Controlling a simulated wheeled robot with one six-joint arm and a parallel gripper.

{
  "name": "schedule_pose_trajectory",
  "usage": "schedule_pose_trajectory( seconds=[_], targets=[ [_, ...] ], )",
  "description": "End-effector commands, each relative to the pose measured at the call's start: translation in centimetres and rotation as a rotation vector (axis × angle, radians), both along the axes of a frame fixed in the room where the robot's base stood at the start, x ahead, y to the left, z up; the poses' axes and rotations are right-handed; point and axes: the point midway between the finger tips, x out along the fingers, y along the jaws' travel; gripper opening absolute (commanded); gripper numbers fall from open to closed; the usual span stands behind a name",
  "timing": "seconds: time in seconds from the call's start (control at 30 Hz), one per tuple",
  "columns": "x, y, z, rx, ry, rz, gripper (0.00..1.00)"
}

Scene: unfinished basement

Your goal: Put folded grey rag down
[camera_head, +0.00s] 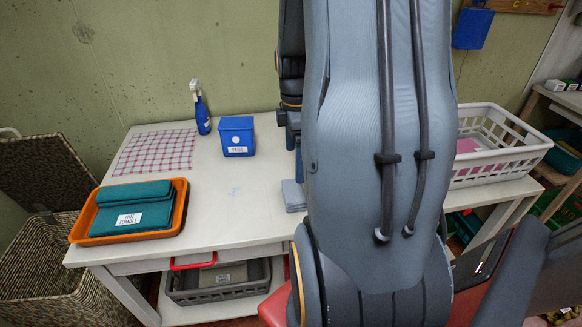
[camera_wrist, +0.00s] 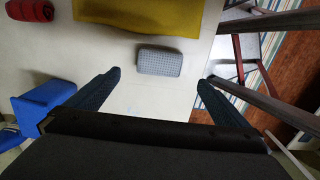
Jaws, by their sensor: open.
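The folded grey rag (camera_head: 293,195) lies on the white table (camera_head: 235,205), left of my arm, which hides part of it in the head view. In the wrist view the rag (camera_wrist: 160,63) lies flat just ahead of my gripper (camera_wrist: 159,78). The two dark blue fingers are wide apart, with a gap on each side of the rag and nothing between them. In the head view my arm hides most of the gripper.
A mustard cloth (camera_wrist: 150,12) lies beyond the rag and a red roll (camera_wrist: 30,10) to its left. A blue bin (camera_head: 237,137), spray bottle (camera_head: 201,108), checked cloth (camera_head: 155,151) and orange tray (camera_head: 180,207) stand leftward. A white basket (camera_head: 490,140) is right. The table's front middle is clear.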

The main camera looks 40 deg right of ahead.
Motion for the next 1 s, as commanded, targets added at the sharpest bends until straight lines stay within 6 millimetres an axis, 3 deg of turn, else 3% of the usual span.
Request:
schedule_pose_trajectory(
  seconds=[0.17, 0.27, 0.67, 0.8, 1.0],
  targets=[
    [0.1, 0.2, 0.4, -0.001, -0.001, -0.006, 1.00],
    [0.3, 1.5, 0.5, -0.003, -0.004, -0.044, 1.00],
    [0.9, 13.7, 1.5, -0.001, -0.061, -0.500, 1.00],
    [0.1, 17.9, 1.7, 0.014, -0.081, -0.678, 1.00],
    [-1.4, 22.5, 1.9, 0.041, -0.099, -0.894, 1.00]
  ],
)
